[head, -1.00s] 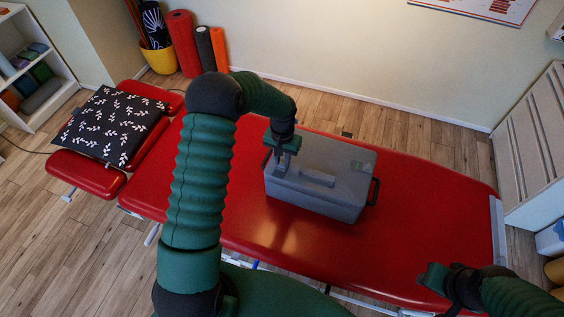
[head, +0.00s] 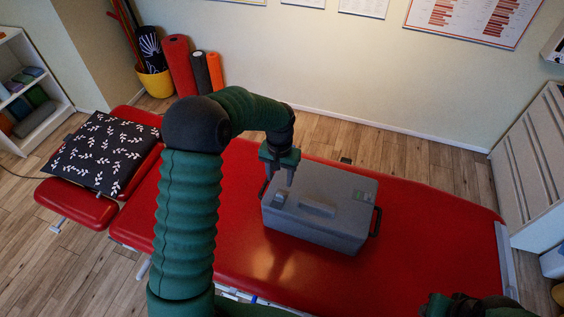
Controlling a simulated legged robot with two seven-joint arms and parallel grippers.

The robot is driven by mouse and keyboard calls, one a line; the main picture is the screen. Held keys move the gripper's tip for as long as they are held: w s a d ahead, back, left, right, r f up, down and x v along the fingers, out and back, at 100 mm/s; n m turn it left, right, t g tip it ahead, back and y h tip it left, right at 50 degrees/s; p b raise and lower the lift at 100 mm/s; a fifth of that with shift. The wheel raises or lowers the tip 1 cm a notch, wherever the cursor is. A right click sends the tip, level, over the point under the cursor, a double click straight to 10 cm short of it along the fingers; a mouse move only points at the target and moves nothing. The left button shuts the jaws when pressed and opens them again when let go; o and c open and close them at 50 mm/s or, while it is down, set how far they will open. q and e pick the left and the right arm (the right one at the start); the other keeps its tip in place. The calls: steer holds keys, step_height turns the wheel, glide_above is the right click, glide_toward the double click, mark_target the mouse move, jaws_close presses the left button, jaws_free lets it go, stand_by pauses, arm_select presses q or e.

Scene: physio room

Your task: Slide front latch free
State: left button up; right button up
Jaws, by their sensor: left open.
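A grey lidded case (head: 312,228) stands on the red treatment table, with a grey handle (head: 318,208) lying in the middle of its lid. A small grey latch (head: 280,198) shows near the lid's left end. I cannot tell which is the front latch or whether either is free. My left gripper (head: 280,180) is open and empty, pointing down just above the left latch, seemingly apart from it. My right gripper (head: 440,305) is dark and partly cut off at the bottom right; its jaws cannot be made out.
The red table (head: 410,230) is clear around the case. A black leaf-patterned cushion (head: 100,152) lies at its left end. Foam rolls and a yellow bin (head: 155,83) stand by the wall.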

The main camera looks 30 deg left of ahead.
arm_select(q)
step_height(320, 180, up, 11)
steer(key=d, duration=0.3)
steer(key=s+d+f+m+t, duration=0.1)
steer(key=s+d+f, duration=0.2)
steer(key=s, duration=0.6)
steer(key=s+d+f+m+t, duration=0.1)
steer(key=s+d+f, duration=0.3)
steer(key=s+d, duration=0.2)
steer(key=shift+s+d+t, duration=0.3)
steer(key=shift+s, duration=1.1)
arm_select(e)
steer(key=shift+s+d+f, duration=0.3)
steer(key=shift+s+d, duration=0.2)
steer(key=shift+d, duration=0.25)
arm_select(q)
steer(key=shift+w+a, duration=0.1)
steer(key=shift+a, duration=0.15)
arm_select(e)
steer(key=shift+a, duration=0.3)
steer(key=shift+w, duration=0.1)
